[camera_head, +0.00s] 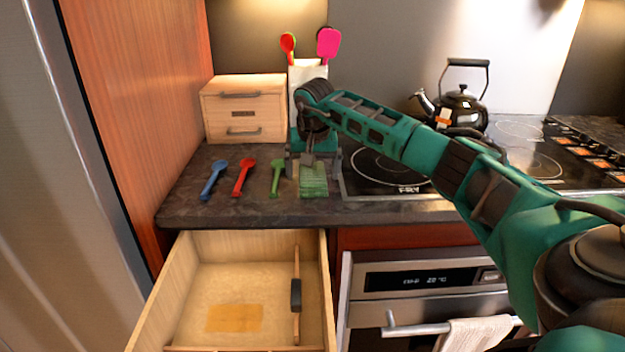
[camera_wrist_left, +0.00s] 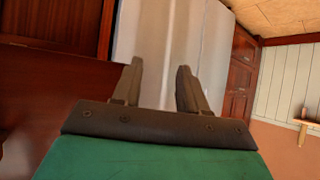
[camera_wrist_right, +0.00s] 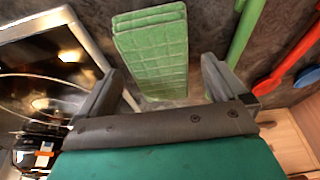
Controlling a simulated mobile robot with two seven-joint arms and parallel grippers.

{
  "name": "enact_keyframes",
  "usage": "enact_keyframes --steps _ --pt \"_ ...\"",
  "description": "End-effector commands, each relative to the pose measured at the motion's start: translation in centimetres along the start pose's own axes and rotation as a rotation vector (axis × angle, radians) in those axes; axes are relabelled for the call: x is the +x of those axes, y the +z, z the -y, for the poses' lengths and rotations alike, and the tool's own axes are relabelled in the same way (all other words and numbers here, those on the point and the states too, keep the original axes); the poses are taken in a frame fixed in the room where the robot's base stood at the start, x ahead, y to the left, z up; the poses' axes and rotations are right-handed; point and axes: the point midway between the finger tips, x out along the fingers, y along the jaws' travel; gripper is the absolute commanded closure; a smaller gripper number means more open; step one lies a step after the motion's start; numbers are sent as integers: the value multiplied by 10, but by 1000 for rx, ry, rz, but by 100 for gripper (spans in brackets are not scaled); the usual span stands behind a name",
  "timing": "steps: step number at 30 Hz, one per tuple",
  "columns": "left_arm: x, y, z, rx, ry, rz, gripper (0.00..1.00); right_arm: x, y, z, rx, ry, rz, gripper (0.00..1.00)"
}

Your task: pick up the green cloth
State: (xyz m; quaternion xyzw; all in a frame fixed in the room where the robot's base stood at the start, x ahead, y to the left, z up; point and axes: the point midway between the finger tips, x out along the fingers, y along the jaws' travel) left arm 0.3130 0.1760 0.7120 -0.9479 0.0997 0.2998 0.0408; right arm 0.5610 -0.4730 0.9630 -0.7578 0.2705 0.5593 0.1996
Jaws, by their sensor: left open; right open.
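The green cloth (camera_head: 314,181) lies folded on the dark countertop, just left of the cooktop. In the right wrist view the cloth (camera_wrist_right: 152,55) lies ahead of the fingers, its near end between their tips. My right gripper (camera_head: 313,160) is open above the far end of the cloth; it also shows in the right wrist view (camera_wrist_right: 160,88). I cannot tell whether its fingers touch the cloth. My left gripper (camera_wrist_left: 158,78) is open and empty, away from the counter; it is not in the head view.
A green utensil (camera_head: 277,178), a red spoon (camera_head: 243,177) and a blue spoon (camera_head: 213,180) lie left of the cloth. A wooden box (camera_head: 245,110) and white utensil holder (camera_head: 306,75) stand behind. An open drawer (camera_head: 175,297) juts out below. A kettle (camera_head: 461,108) stands on the cooktop (camera_head: 380,168).

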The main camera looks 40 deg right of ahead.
Motion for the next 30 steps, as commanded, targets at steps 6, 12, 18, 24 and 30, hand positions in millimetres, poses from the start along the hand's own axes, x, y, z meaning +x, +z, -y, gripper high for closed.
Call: enact_keyframes --steps 6,12,18,24,30 --pt "2 -7 0 2 0 -13 57 2 0 0 0 -1 -1 1" --pt "2 -8 0 2 0 -15 57 2 0 0 0 0 -1 17" --pt "2 -7 0 2 0 -16 57 2 0 0 0 0 -1 36" --pt "1 -6 0 1 1 -13 57 2 0 0 0 0 -1 56" --pt "0 -4 0 1 0 -10 57 1 0 0 0 0 -1 61"
